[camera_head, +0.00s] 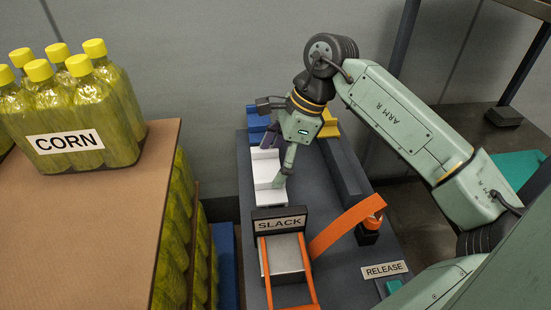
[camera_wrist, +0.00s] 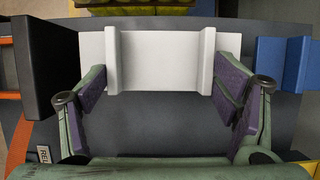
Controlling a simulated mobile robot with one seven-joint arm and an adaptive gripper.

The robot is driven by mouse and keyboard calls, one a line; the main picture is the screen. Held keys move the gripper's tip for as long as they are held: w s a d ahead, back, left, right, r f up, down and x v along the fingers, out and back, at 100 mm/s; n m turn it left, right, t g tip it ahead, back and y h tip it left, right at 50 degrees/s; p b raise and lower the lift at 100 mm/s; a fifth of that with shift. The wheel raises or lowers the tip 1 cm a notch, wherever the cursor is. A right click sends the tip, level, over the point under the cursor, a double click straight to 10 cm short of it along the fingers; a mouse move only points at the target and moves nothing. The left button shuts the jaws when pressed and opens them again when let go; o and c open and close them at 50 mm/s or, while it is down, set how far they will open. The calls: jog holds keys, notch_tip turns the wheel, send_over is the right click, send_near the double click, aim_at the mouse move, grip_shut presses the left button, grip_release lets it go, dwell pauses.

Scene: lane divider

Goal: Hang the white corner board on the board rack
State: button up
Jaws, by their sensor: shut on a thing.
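The white corner board (camera_head: 265,168) lies on the dark grey bench (camera_head: 224,190) in the head view, between the SLACK panel and a blue piece. In the wrist view the white board (camera_wrist: 160,62) is a flat plate with two raised ribs. My gripper (camera_wrist: 163,88) has its purple-padded fingers either side of those ribs, shut on the board. In the head view my gripper (camera_head: 284,165) reaches down over the board, hiding part of its right side. I cannot tell whether the board is clear of the bench. I cannot pick out the board rack with certainty.
The black SLACK panel (camera_head: 280,220) and orange strap (camera_head: 345,228) stand in front. A blue piece (camera_wrist: 285,62) is at the board's other end. A RELEASE label (camera_head: 384,269) is at lower right. Corn bottles (camera_head: 70,110) sit on a carton (camera_head: 100,220) at left.

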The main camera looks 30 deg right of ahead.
jog(key=shift+f+b, duration=0.45)
jog(key=o, duration=1.1)
jog(key=v, duration=1.2)
jog(key=shift+s, duration=0.1)
